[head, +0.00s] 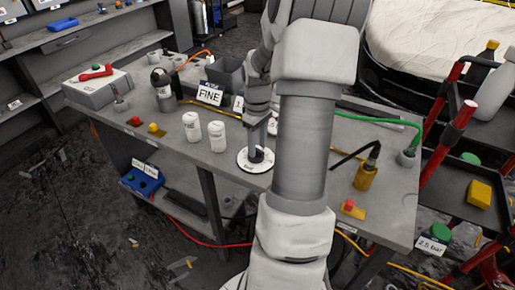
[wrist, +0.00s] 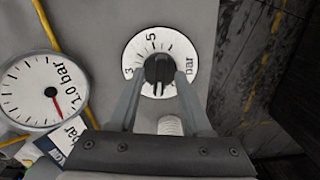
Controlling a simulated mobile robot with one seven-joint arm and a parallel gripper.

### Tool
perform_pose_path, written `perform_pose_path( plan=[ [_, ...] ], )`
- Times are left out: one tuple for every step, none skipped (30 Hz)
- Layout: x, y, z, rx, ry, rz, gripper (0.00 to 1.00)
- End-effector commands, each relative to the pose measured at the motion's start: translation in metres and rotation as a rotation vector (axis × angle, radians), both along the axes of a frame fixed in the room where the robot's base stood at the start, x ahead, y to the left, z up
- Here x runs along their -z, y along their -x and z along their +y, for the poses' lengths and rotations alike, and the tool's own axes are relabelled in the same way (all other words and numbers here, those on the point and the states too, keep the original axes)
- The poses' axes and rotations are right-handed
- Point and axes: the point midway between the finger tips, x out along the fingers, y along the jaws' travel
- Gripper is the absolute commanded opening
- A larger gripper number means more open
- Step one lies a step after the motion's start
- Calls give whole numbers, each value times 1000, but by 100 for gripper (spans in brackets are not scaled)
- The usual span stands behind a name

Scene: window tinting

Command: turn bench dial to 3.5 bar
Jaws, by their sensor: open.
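The bench dial (wrist: 133,52) is a white round plate with dark tick marks, the figures 3 and 5, and the word bar. Its black knob (wrist: 157,69) stands in the middle. In the head view the dial (head: 245,165) lies on the grey bench, partly hidden by my arm. My gripper (wrist: 160,78) is open, with one finger on each side of the knob. I cannot tell whether the fingers touch it. A pressure gauge (wrist: 30,92) in the wrist view has a red needle and reads 1.0 bar in print. The knob's exact setting is unclear.
Two white canisters (head: 203,130) stand left of the dial on the bench (head: 225,176). A FINE sign (head: 209,94) is behind them. A yellow-brown fitting (head: 366,176) and a red button (head: 348,205) are at the right. A red-framed cart (head: 445,115) stands beyond the right edge.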

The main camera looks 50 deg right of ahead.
Motion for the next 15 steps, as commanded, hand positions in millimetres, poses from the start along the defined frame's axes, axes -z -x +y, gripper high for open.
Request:
perform_pose_path(
  plan=[
    [6,0,1,-1,-2,1,49],
    [7,0,1,-1,-2,1,49],
    [9,0,0,-1,-2,0,49],
    [10,0,1,-1,-1,0,49],
    [11,0,0,-1,-1,0,49],
    [11,0,0,-1,0,-1,49],
    [11,0,0,-1,0,-1,49],
    [11,0,0,-1,0,-1,49],
    [11,0,0,-1,0,-1,49],
    [11,0,0,-1,0,-1,49],
    [11,0,0,-1,0,-1,49],
    [11,0,0,-1,0,0,49],
    [11,0,0,-1,0,0,47],
    [11,0,0,-1,0,0,42],
    [11,0,0,-1,0,0,34]
  ],
)
